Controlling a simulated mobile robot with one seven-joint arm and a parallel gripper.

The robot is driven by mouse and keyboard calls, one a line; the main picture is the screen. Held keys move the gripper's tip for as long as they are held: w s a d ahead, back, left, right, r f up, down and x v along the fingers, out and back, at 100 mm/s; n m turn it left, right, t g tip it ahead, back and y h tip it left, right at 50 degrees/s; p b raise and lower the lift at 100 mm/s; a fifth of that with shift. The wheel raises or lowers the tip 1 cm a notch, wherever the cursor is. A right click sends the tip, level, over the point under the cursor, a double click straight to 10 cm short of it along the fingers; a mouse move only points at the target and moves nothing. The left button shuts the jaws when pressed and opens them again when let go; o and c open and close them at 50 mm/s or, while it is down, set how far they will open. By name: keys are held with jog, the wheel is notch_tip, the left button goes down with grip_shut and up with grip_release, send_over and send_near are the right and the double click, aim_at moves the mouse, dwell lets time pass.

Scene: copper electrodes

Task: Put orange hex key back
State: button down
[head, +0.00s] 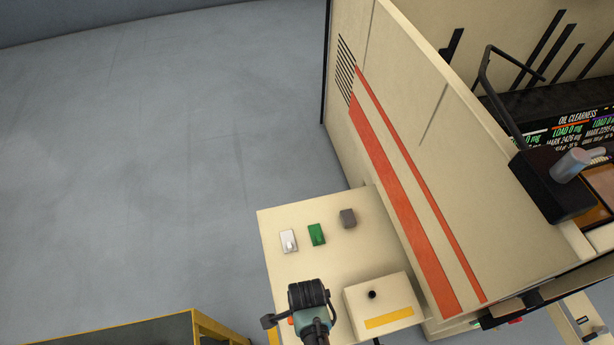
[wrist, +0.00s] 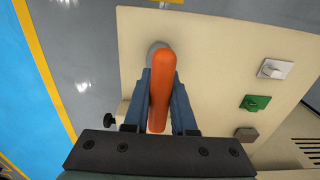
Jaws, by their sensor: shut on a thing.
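The orange handle of the hex key (wrist: 160,95) is between the two blue-grey fingers of my gripper (wrist: 160,80) in the wrist view, and my gripper is shut on it. A grey rounded piece (wrist: 155,47) shows just beyond the handle's far end; I cannot tell what it is. The key's shaft is not clearly seen. In the head view my wrist (head: 308,298) is over the front of a cream table (head: 285,265), with a small bit of orange beside it.
A white item (head: 289,240), a green item (head: 317,234) and a grey block (head: 348,218) stand along the table's back. A tall cream machine (head: 400,160) with red stripes rises on the right. A yellow-edged structure (head: 205,325) is at lower left. Open floor lies left.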

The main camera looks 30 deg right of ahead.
jog(key=shift+f+b, duration=0.6)
jog(key=shift+f, duration=0.35)
jog(key=c, duration=0.7)
grip_release()
jog(key=shift+o, duration=0.5)
jog(key=o, duration=0.6)
jog(key=shift+r, duration=0.1)
jog(key=shift+r+p, duration=5)
jog(key=shift+p, duration=0.1)
